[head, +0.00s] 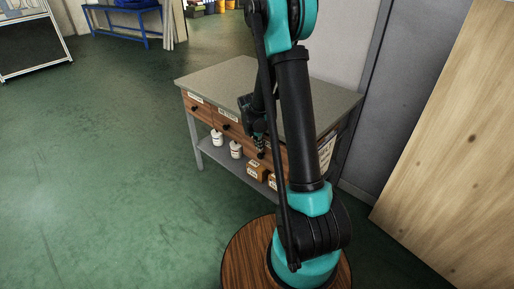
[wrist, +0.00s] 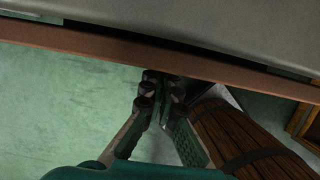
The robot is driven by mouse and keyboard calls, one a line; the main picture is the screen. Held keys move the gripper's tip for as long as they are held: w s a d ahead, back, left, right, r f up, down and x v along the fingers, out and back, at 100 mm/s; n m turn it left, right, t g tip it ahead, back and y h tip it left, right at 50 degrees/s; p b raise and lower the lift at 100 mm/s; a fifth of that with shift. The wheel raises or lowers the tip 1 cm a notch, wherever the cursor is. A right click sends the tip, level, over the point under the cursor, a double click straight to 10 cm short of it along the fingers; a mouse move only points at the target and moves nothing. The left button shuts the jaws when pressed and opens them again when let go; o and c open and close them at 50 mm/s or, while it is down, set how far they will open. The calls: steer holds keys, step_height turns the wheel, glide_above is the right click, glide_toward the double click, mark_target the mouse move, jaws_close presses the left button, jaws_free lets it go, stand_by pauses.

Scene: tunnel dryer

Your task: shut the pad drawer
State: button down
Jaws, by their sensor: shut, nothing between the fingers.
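A grey-topped bench (head: 225,78) has a row of wooden drawers with dark knobs and white labels. The labels are too small to read, so I cannot tell which is the pad drawer. The left drawer (head: 203,108) and the middle drawer (head: 226,126) look about flush; the drawer front farther right is partly hidden behind my arm. My gripper (head: 260,144) is shut and empty, in front of the drawer row. In the wrist view, my fingertips (wrist: 160,82) are close to a brown drawer front (wrist: 100,45), with a dark gap between it and the bench top; contact is unclear.
The bench's lower shelf (head: 213,152) holds white jars (head: 236,150) and small brown boxes (head: 257,171). A large wooden panel (head: 450,150) stands at the right. A blue bench (head: 125,22) is far back. Green floor (head: 100,170) is clear to the left.

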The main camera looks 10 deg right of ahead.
steer(key=shift+w+d, duration=0.7)
steer(key=shift+d, duration=0.3)
steer(key=shift+a, duration=0.1)
